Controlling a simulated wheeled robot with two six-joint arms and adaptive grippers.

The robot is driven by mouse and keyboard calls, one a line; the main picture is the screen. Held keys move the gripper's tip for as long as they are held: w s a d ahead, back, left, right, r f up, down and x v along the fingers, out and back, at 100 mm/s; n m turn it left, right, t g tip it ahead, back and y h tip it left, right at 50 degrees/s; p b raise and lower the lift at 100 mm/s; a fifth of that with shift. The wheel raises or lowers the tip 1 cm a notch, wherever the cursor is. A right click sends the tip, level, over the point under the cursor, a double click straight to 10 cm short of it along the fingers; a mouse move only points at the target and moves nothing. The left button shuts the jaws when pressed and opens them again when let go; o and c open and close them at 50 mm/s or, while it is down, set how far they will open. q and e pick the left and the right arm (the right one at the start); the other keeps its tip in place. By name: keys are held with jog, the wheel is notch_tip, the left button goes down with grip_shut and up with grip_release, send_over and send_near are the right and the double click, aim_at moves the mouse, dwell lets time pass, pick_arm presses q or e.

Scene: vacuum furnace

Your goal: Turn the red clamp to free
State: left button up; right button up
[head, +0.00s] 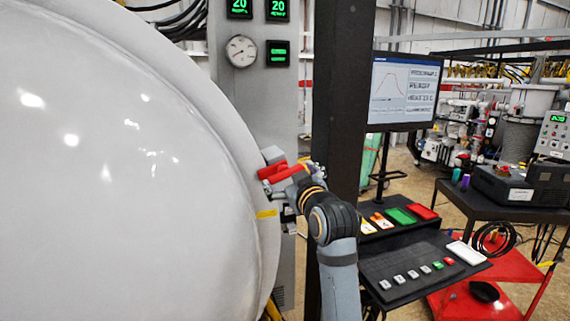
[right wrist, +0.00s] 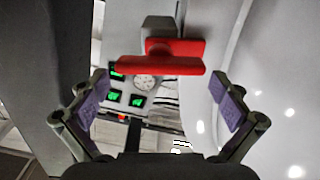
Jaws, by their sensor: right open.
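The red clamp (head: 284,173) is a red handle on a grey block at the rim of the large white furnace door (head: 130,170). In the right wrist view the red clamp (right wrist: 172,58) lies crosswise above the gap between my fingers, with its grey mount behind it. My right gripper (head: 300,185) is close beside the clamp, partly hiding it in the head view. In the wrist view my right gripper (right wrist: 164,92) has its purple-padded fingers spread wide with nothing between the pads. I cannot tell whether a finger touches the clamp. My left gripper is not in view.
A dark upright post (head: 340,95) stands just right of the clamp, close to my right arm. A grey panel (head: 228,70) with a gauge and green displays is behind the door rim. A monitor (head: 404,90) and a button console (head: 410,265) stand to the right.

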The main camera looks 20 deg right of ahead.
jog(key=w+p, duration=0.1)
jog(key=w, duration=0.2)
jog(key=shift+w, duration=0.2)
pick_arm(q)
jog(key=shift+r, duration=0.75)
pick_arm(e)
jog(key=shift+f, duration=0.1)
jog(key=c, duration=0.8)
